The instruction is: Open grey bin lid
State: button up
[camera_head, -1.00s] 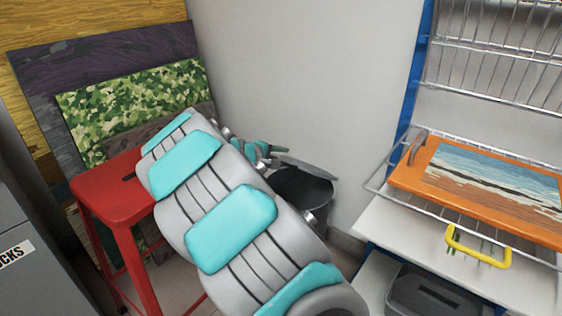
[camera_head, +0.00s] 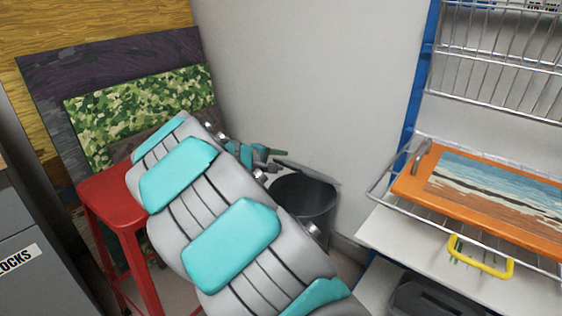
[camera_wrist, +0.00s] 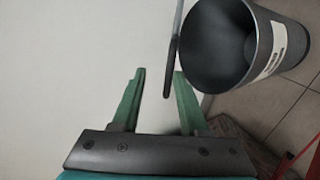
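The grey bin (camera_head: 305,200) stands on the floor in the corner by the white wall, beyond my arm. Its lid (camera_head: 308,172) is raised and seen nearly edge-on, and the dark inside of the bin shows. In the wrist view the bin (camera_wrist: 262,75) is at the upper right with its round mouth open, and the lid (camera_wrist: 174,50) is a thin dark strip at its left. My gripper (camera_wrist: 160,78) has its two green fingers apart with nothing between them. The lid's lower end is close to the right fingertip; I cannot tell whether they touch. My gripper (camera_head: 272,158) is small and partly hidden in the head view.
A red stool (camera_head: 112,200) stands left of my arm, before leaning painted boards (camera_head: 130,110). At right, a wire rack (camera_head: 500,60) and white shelf hold an orange-framed painting (camera_head: 480,195). A grey cabinet (camera_head: 30,240) is at the left edge. The white wall is close to my gripper.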

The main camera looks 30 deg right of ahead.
jog(key=shift+s+a+r+p, duration=0.2)
jog(key=shift+a+r+p, duration=0.05)
jog(key=shift+a+r, duration=0.4)
jog(key=shift+s+a+r+p, duration=0.25)
jog(key=shift+a+r, duration=0.3)
jog(key=shift+r, duration=0.1)
jog(key=shift+s+a+r+p, duration=0.2)
jog(key=shift+a+r+p, duration=0.05)
jog(key=shift+a+r, duration=0.4)
jog(key=shift+d, duration=0.1)
